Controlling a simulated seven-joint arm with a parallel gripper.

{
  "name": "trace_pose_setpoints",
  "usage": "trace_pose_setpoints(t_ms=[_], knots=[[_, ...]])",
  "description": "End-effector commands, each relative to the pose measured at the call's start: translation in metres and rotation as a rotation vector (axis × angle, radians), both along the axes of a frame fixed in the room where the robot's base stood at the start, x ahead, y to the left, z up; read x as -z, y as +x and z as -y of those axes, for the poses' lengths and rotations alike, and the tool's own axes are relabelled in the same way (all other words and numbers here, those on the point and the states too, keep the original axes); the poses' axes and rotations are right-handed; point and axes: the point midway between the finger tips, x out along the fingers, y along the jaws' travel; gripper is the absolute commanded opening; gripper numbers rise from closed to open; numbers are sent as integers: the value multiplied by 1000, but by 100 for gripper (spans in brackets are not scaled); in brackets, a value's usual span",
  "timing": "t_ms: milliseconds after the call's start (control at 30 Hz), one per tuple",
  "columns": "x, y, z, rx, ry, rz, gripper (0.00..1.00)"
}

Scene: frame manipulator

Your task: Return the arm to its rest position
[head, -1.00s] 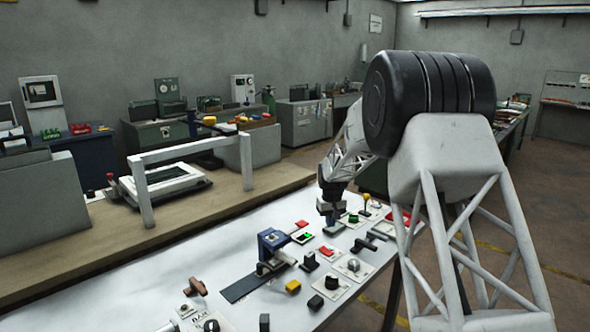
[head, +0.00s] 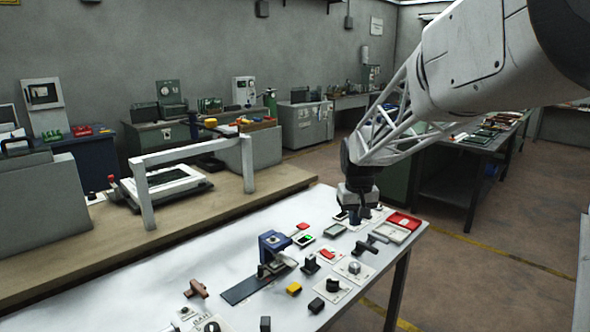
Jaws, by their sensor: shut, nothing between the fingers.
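My gripper (head: 360,214) hangs from my arm (head: 400,122) above the far right part of the white table, pointing down. It is shut and empty. It covers part of the small controls behind it. Below and around it on the table are a red tray (head: 403,221), a small panel with a green light (head: 308,239) and a dark lever (head: 371,245).
The white table (head: 190,270) carries a blue clamp-like device (head: 272,247), a yellow block (head: 293,289), a brown handle (head: 196,288) and several knobs. A white frame (head: 146,195) stands on the wooden bench behind. Floor (head: 500,262) is clear at the right.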

Motion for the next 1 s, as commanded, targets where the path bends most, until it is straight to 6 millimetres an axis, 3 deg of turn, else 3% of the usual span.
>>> trace_pose_setpoints(t_ms=[433, 1000], knots=[[-33, -115, 10, 43, 4, 38, 0], [-38, -259, 19, 98, 9, 83, 0]])
